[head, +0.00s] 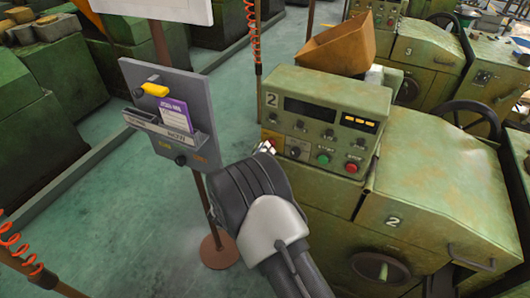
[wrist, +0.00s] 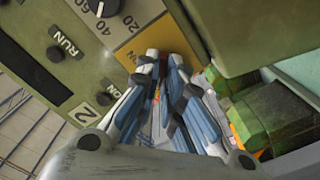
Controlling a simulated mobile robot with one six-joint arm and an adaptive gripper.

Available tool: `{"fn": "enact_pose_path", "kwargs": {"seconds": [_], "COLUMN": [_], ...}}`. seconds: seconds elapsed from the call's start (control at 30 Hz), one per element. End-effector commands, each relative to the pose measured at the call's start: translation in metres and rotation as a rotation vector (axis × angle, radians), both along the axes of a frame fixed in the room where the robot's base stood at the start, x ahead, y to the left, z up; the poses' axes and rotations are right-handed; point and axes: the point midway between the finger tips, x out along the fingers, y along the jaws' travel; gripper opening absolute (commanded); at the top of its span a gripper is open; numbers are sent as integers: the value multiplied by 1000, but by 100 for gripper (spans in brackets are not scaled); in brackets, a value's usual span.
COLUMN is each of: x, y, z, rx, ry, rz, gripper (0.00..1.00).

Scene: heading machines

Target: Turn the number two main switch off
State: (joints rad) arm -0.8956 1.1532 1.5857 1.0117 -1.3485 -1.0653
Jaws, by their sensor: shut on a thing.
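The machine marked 2 (head: 395,190) stands at the right in the head view. Its green control panel (head: 318,115) carries lamps, knobs, a green button and a red button. My gripper (head: 266,148) reaches the panel's lower left corner. In the wrist view my gripper (wrist: 161,66) is shut at the edge of a yellow plate (wrist: 138,47) on the panel, near the ON and RUN lamps. The fingers hide most of what they hold; a little red shows between them. It appears to be the main switch, but I cannot read its position.
A grey board (head: 165,105) on a post stands left of my arm, holding a purple card (head: 174,113) and a yellow item. Machine 3 (head: 425,55) stands behind. A black handwheel (head: 470,125) is at the right. Green floor lies open between the machine rows.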

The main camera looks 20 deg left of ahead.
Motion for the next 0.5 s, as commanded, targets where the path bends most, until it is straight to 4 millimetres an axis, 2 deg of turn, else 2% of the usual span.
{"fn": "enact_pose_path", "kwargs": {"seconds": [0.5], "x": [0], "y": [-1], "z": [-1], "rx": [-78], "ry": [8], "rz": [-1], "gripper": [0]}}
